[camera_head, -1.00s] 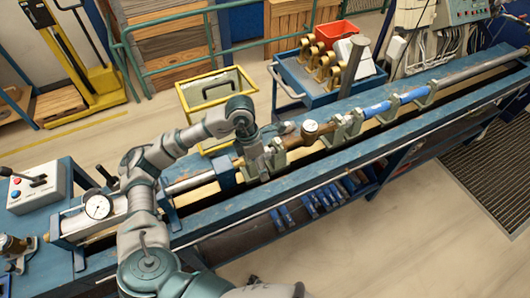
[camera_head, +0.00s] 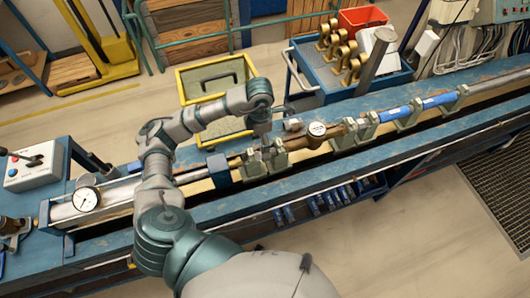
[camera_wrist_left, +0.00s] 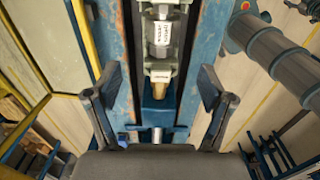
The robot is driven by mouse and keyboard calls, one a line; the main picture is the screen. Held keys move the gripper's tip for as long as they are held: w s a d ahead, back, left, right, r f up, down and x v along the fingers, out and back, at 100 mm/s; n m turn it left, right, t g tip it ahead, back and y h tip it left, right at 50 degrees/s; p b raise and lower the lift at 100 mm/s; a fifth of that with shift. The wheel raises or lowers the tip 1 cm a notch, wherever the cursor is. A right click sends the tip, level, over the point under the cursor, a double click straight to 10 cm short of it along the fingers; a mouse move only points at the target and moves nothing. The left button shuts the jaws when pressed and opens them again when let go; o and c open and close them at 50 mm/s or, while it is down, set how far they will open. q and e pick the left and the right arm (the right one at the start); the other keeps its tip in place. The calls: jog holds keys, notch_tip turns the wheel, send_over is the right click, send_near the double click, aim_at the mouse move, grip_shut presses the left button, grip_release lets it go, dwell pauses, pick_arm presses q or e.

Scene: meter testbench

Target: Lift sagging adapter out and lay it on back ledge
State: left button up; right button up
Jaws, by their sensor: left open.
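In the head view my left gripper (camera_head: 263,151) is over the bench channel, at the green clamps left of the round-dialled meter (camera_head: 317,129). The left wrist view shows its two fingers (camera_wrist_left: 157,98) wide apart with nothing between the tips. Ahead of them a fitting with a white label (camera_wrist_left: 162,35), probably the adapter, sits in the pale green clamps, with a brass end (camera_wrist_left: 160,89) towards me. I cannot tell from here whether it sags. The gripper partly hides this spot in the head view. My right gripper is not in view.
Blue pipe sections (camera_head: 396,117) continue right along the channel. Behind the bench stand a yellow-framed bin (camera_head: 215,80) and a blue cart (camera_head: 330,75) with brass parts. A dial gauge (camera_head: 87,199) is at left.

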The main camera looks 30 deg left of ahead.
pick_arm(q)
send_over(261, 154)
jog(key=f, duration=0.5)
jog(key=shift+w+f+p, duration=0.1)
jog(key=shift+w+p, duration=0.2)
jog(key=shift+w, duration=0.05)
jog(key=f, duration=0.2)
jog(key=f+p, duration=0.1)
jog(key=f, duration=0.1)
jog(key=shift+s+d+f+p, duration=0.1)
jog(key=shift+s+p, duration=0.2)
jog(key=shift+s, duration=0.1)
jog(key=shift+w+f, duration=0.1)
jog(key=shift+f, duration=0.45)
jog(key=shift+r, duration=0.1)
jog(key=c, duration=1.5)
